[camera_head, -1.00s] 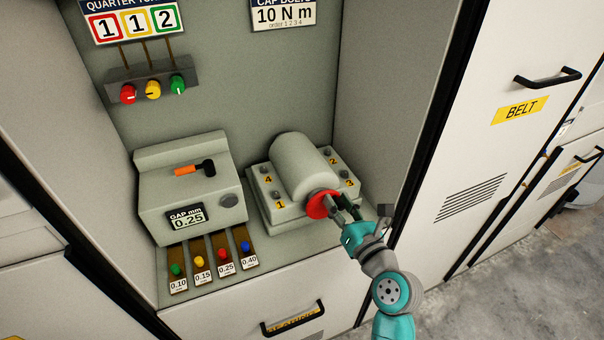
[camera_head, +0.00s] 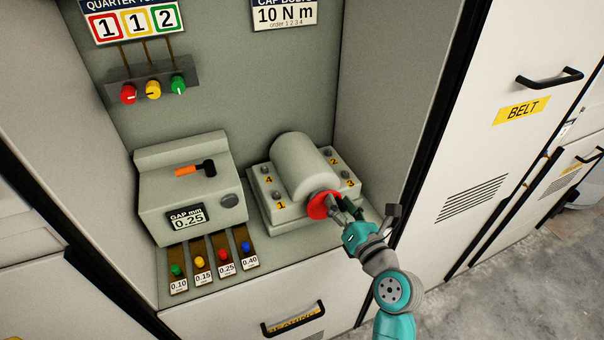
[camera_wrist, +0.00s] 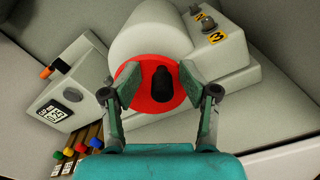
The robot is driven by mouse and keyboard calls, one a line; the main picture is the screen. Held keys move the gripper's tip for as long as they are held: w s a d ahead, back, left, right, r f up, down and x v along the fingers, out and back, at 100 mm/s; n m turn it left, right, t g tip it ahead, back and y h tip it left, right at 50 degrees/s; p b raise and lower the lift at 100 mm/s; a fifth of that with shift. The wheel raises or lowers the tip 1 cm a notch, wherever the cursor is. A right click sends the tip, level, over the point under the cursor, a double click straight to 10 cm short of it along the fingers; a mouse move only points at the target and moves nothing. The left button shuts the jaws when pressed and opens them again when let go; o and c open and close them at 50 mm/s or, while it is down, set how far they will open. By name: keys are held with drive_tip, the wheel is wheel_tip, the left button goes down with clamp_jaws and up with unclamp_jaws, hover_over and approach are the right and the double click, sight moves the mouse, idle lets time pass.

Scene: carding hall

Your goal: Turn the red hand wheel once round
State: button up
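The red hand wheel (camera_head: 315,207) sits on the front end of the rounded grey housing (camera_head: 303,165), inside the cabinet recess. In the wrist view the wheel (camera_wrist: 145,72) is a flat red disc with a dark grip (camera_wrist: 163,82) standing out from it. My gripper (camera_head: 345,205) is at the wheel, coming from the lower right. In the wrist view my gripper (camera_wrist: 160,88) has its fingers apart, one on each side of the dark grip, with red showing between. The fingertips overlap the disc's left and right edges; I cannot tell whether they touch it.
Left of the housing stands a gap gauge box (camera_head: 190,190) with an orange-handled tool on top and coloured pegs in front. Three coloured knobs (camera_head: 153,88) are on the back wall. The recess's right wall (camera_head: 385,110) is close to my arm.

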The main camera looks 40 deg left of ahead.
drive_tip(key=shift+d+f, duration=0.1)
drive_tip(key=shift+d, duration=0.1)
idle(0.3)
drive_tip(key=shift+s+d, duration=0.1)
drive_tip(key=shift+d, duration=0.15)
drive_tip(key=shift+v, duration=3.2)
